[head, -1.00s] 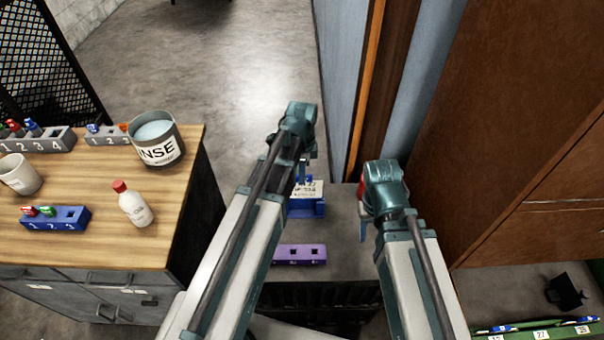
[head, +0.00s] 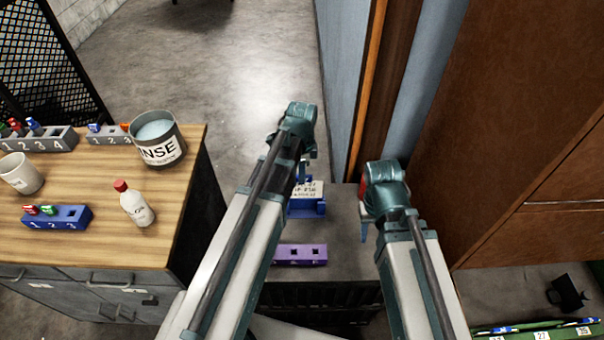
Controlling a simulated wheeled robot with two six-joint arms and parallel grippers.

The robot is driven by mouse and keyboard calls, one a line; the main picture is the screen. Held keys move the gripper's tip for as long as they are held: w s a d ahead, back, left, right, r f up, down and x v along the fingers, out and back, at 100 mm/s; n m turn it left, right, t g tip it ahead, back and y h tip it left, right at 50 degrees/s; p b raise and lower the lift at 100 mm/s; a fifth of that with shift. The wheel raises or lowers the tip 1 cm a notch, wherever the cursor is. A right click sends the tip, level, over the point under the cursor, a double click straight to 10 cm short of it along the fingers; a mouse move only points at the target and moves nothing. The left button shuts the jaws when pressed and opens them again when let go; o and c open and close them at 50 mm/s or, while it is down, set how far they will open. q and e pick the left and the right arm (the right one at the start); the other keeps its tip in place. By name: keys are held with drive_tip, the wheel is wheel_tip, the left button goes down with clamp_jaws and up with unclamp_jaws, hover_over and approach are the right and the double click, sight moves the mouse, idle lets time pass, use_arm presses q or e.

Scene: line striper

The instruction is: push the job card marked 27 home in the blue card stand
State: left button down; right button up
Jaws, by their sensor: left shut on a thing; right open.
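The blue card stand (head: 307,209) is on the grey bench top beyond the purple block. A white job card (head: 308,190) with black print stands in it; its number is too small and partly covered to read. My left gripper (head: 303,177) is at the card's upper left and is shut on it; my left arm hides part of the card and the stand. My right gripper (head: 364,228) is open and empty, to the right of the stand and apart from it.
A purple block with square holes (head: 300,254) lies nearer on the grey bench (head: 345,245). A red thing (head: 363,190) shows behind my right wrist. Left, a wooden counter (head: 100,245) holds a RINSE tub (head: 158,140), bottle (head: 134,204) and blue rack (head: 57,218). A brown cabinet stands right.

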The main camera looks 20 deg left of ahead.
sight(302, 197)
use_arm(q)
drive_tip(key=shift+f+b, duration=3.8)
idle(1.2)
drive_tip(key=c, duration=0.8)
unclamp_jaws()
drive_tip(key=shift+o, duration=0.2)
drive_tip(key=shift+o, duration=1.3)
wheel_tip(302, 197, up, 7)
drive_tip(key=p, duration=0.7)
drive_tip(key=shift+r, duration=0.1)
